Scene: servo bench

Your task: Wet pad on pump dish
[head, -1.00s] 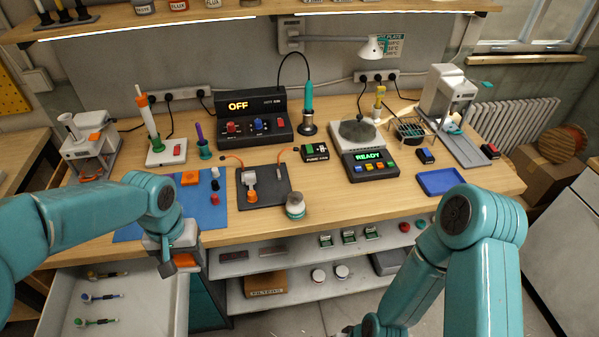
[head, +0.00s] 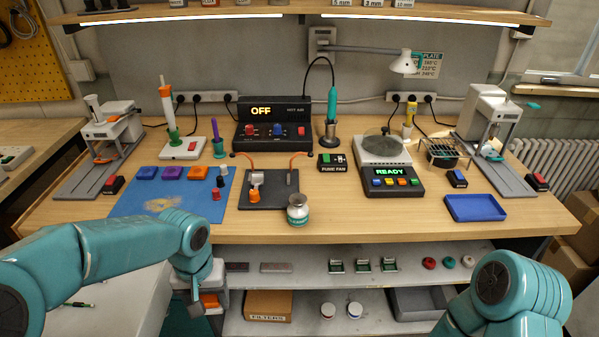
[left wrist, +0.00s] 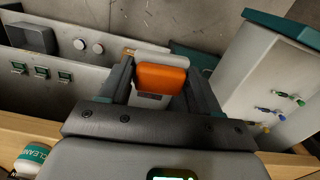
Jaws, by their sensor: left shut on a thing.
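The pump dish (head: 298,213) is a white bottle with a teal label and a greyish dished top. It stands upright at the bench's front edge, right of the dark mat's middle. Its label reads CLEANER in the left wrist view (left wrist: 35,160). My left gripper (head: 208,297) is in front of the bench, below and left of the dish and apart from it. It is shut on an orange pad (left wrist: 162,78), which sits between both fingers in the left wrist view. I cannot tell whether the pad is wet. My right gripper is out of view.
A blue mat (head: 125,205) holds several coloured blocks and small caps. A hotplate (head: 384,150) and blue tray (head: 476,208) stand right. The bench front right of the dish is clear. Shelves (head: 390,250) lie below.

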